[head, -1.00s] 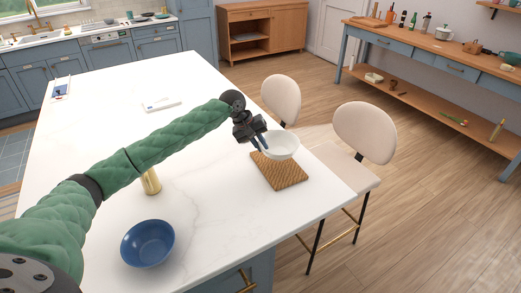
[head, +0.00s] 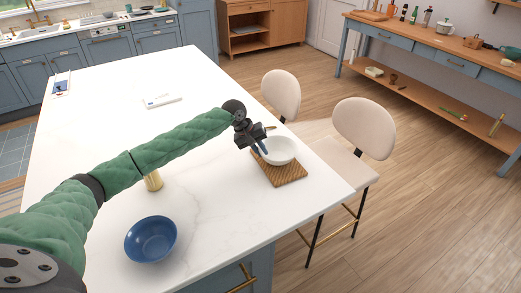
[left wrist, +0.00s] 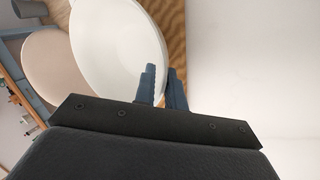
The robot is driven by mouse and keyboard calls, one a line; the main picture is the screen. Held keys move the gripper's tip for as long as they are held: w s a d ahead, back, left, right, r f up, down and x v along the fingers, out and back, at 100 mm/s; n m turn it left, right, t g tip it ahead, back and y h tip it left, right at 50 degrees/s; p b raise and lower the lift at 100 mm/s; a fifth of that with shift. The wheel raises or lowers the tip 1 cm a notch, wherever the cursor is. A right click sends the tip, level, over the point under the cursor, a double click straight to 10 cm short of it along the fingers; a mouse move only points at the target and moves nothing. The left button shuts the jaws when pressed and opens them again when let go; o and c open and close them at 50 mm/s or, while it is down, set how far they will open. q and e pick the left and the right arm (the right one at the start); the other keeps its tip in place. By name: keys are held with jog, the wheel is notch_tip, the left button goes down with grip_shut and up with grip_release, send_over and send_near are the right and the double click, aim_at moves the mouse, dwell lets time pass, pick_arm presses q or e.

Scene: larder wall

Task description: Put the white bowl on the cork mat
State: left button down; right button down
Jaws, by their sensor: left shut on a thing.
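The white bowl (head: 283,151) is upright over the back part of the brown cork mat (head: 284,178), near the right edge of the white island top. I cannot tell whether its base touches the mat. My left gripper (head: 262,147) is shut on the bowl's left rim. In the left wrist view the bowl (left wrist: 112,45) fills the upper middle, and one finger of the gripper (left wrist: 163,85) overlaps its inside, the other lies outside. A strip of the mat (left wrist: 175,30) shows beside the bowl. My right gripper is not in view.
A blue bowl (head: 151,239) stands at the island's front, and a brass-coloured cylinder (head: 153,181) stands beneath my left arm. A white flat item (head: 162,101) lies farther back. Two cream chairs (head: 363,128) stand along the right edge. The island's middle is largely clear.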

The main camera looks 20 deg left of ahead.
pick_arm(q)
jog(key=c, duration=1.5)
grip_release()
jog(key=shift+o, duration=0.2)
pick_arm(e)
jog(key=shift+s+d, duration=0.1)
pick_arm(q)
jog(key=shift+r, duration=0.1)
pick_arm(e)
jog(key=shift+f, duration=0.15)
